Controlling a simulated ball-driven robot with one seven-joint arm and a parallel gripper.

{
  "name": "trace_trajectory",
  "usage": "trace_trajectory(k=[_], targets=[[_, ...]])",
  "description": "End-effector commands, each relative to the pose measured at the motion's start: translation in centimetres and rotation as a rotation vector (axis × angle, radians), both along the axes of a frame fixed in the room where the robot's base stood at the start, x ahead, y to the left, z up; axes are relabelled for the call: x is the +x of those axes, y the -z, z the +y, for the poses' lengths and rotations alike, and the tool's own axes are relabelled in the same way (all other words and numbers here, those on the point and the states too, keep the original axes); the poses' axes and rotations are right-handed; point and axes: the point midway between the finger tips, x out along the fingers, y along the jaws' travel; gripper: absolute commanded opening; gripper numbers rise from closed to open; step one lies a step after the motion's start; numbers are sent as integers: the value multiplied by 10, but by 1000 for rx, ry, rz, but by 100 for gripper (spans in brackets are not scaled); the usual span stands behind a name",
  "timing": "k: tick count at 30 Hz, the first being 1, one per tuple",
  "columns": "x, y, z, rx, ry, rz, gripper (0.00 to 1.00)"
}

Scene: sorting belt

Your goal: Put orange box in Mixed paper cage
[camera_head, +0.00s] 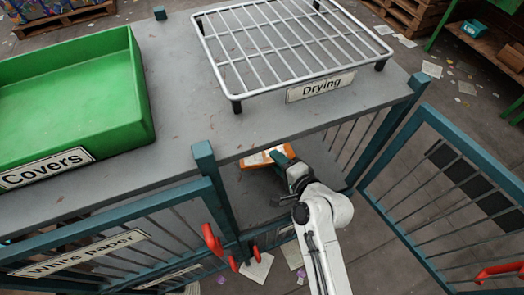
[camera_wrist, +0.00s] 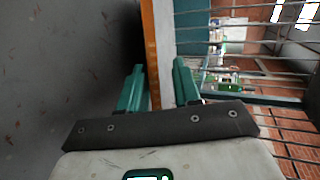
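The orange box (camera_head: 268,156) shows in the head view as a flat orange and white shape below the grey top's front edge, inside an open bay. My gripper (camera_head: 286,168) reaches into this bay and hides part of the box. In the wrist view, the box (camera_wrist: 151,50) stands between the two green fingers of my gripper (camera_wrist: 160,88), with its orange edge and pale face showing. The fingers sit close on both sides and appear shut on it. The bay's label does not show, so I cannot tell whether this is the Mixed paper cage.
An open barred gate (camera_head: 440,195) stands right of the bay. The "White paper" gate (camera_head: 110,240) is at left, with red handles (camera_head: 213,240). The grey top (camera_head: 185,75) carries a green Covers tray (camera_head: 143,100) and a Drying rack (camera_head: 238,105). Papers (camera_head: 257,268) lie on the floor.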

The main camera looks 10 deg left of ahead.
Motion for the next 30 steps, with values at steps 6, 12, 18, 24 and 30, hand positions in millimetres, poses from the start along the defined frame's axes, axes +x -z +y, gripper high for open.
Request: trace_trajectory(k=[6,12,18,24,30], targets=[[-16,-11,-17,1,3,1,32],[-27,-15,-26,0,1,0,32],[-28,-14,-27,0,0,0,32],[-28,-18,-28,0,1,0,32],[-34,-45,-34,0,2,-1,32]])
